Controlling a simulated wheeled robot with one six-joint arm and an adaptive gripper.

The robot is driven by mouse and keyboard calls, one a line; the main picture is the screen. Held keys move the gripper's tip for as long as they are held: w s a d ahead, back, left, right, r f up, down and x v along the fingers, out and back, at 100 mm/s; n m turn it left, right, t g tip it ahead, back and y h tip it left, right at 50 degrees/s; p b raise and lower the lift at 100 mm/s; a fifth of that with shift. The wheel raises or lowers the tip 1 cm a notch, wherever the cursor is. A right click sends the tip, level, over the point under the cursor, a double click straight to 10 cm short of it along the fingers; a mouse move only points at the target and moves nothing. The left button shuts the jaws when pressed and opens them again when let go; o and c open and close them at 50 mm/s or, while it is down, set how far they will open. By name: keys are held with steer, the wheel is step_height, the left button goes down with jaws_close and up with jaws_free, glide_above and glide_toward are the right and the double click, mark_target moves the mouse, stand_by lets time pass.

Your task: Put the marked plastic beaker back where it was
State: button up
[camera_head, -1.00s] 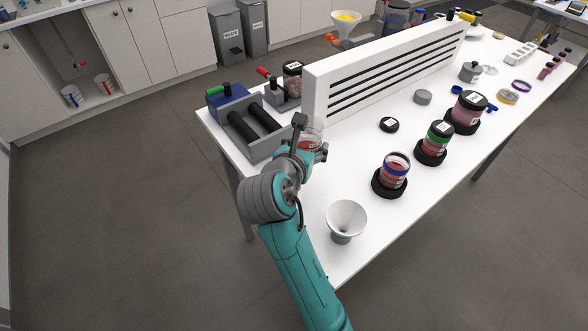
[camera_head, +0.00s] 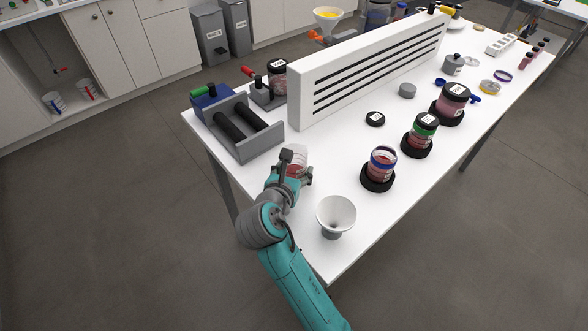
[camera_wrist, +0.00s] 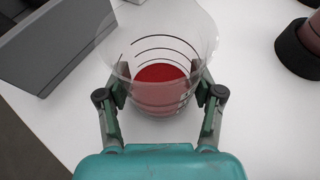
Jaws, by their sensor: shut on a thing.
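The clear plastic beaker (camera_wrist: 160,52) has dark ring marks and red contents low inside. In the wrist view it sits between the two fingers of my gripper (camera_wrist: 160,97), which is shut on it. In the head view the beaker (camera_head: 297,155) shows partly behind my gripper (camera_head: 295,173), over the near left part of the white table (camera_head: 262,178). It looks roughly upright. Whether its base touches the table I cannot tell.
A grey roller rack (camera_head: 262,151) stands just left of and behind the beaker. A white slotted panel (camera_head: 340,95) is behind it. A white funnel (camera_head: 336,213) stands in front, to the right. A blue-banded jar (camera_head: 381,163) in a black ring is farther right.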

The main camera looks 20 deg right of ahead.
steer(key=o, duration=1.2)
steer(key=shift+f, duration=0.15)
steer(key=shift+c, duration=0.2)
steer(key=shift+r, duration=0.2)
steer(key=v, duration=1.2)
steer(key=shift+s+a+f, duration=0.1)
